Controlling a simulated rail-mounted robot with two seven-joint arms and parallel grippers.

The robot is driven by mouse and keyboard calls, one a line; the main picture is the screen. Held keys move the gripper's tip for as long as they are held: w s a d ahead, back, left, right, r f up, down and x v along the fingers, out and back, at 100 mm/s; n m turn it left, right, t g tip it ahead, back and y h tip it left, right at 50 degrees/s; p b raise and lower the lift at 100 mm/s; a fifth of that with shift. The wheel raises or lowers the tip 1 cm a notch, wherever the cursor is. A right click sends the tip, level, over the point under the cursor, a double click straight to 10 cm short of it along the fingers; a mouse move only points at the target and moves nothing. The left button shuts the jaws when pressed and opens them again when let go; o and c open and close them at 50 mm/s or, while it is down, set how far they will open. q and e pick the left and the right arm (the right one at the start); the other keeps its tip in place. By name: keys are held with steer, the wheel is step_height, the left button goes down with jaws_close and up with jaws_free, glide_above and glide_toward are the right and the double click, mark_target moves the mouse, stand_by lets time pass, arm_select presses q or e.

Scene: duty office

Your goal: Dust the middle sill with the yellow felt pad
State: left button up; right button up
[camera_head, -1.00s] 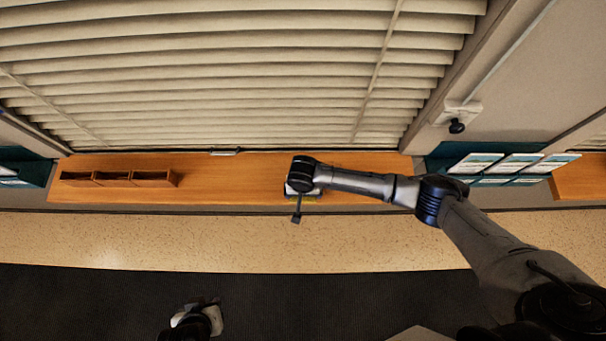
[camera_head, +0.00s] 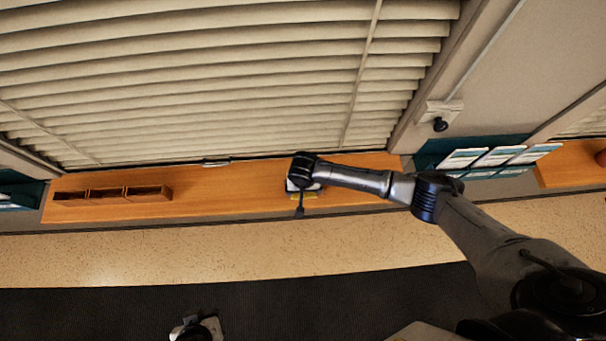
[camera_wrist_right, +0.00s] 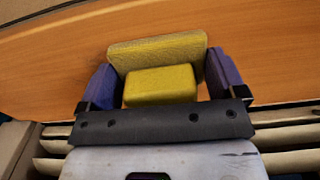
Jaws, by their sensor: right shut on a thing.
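The middle sill (camera_head: 235,185) is a long orange-brown wooden ledge below the blinds in the head view. My right gripper (camera_wrist_right: 162,78) is shut on the block-shaped grip of the yellow felt pad (camera_wrist_right: 158,50), with a purple finger on each side. In the head view my right arm reaches in from the right, and a sliver of the pad (camera_head: 305,196) shows under the wrist, over the right half of the sill. I cannot tell whether the pad touches the wood. My left gripper (camera_head: 197,329) is at the bottom edge, low and partly cut off; its jaws are unclear.
A wooden three-part tray (camera_head: 112,194) stands on the sill's left end. Slatted blinds (camera_head: 210,80) hang behind the sill. A teal rack of leaflets (camera_head: 490,157) is on the wall at the right.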

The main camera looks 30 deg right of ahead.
steer(key=shift+w+d, duration=0.35)
steer(key=shift+w, duration=0.3)
steer(key=shift+w+d, duration=0.3)
steer(key=shift+w, duration=0.3)
steer(key=shift+w+d+r, duration=0.1)
steer(key=shift+w+d, duration=0.15)
steer(key=shift+w, duration=0.7)
steer(key=shift+w+d+b, duration=0.25)
steer(key=shift+w+b, duration=0.15)
steer(key=shift+w, duration=0.2)
steer(key=shift+w+d+b, duration=0.2)
steer(key=shift+w+b, duration=0.15)
steer(key=shift+w, duration=0.2)
steer(key=shift+w+d, duration=0.25)
steer(key=shift+w, duration=0.25)
steer(key=shift+d, duration=0.1)
